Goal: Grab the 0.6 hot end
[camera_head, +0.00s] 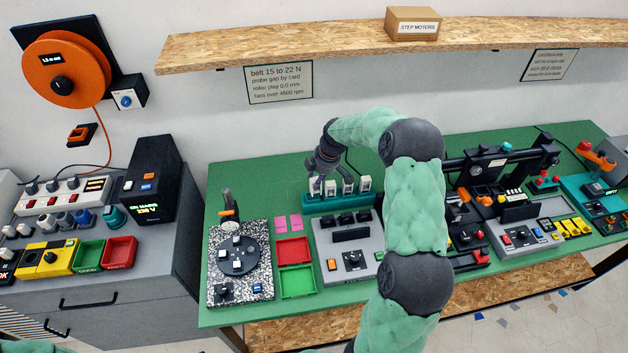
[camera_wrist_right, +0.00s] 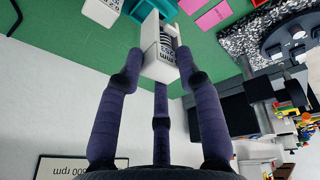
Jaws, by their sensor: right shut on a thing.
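My right gripper (camera_head: 316,187) reaches down at the left end of a teal rack (camera_head: 340,199) on the green bench. In the right wrist view, its purple fingers (camera_wrist_right: 158,75) are shut on a white hot end (camera_wrist_right: 152,45) with dark coils and a dark-marked label. Several similar white hot ends (camera_head: 348,187) stand in the rack to the right of the gripper. My left gripper is out of view.
A grey control panel (camera_head: 350,236) stands in front of the rack. Pink pads (camera_head: 288,222), a red tray (camera_head: 293,250) and a green tray (camera_head: 297,281) lie left of it. A speckled slab (camera_head: 262,278) with a dark disc is further left. A wooden shelf (camera_head: 300,45) hangs above.

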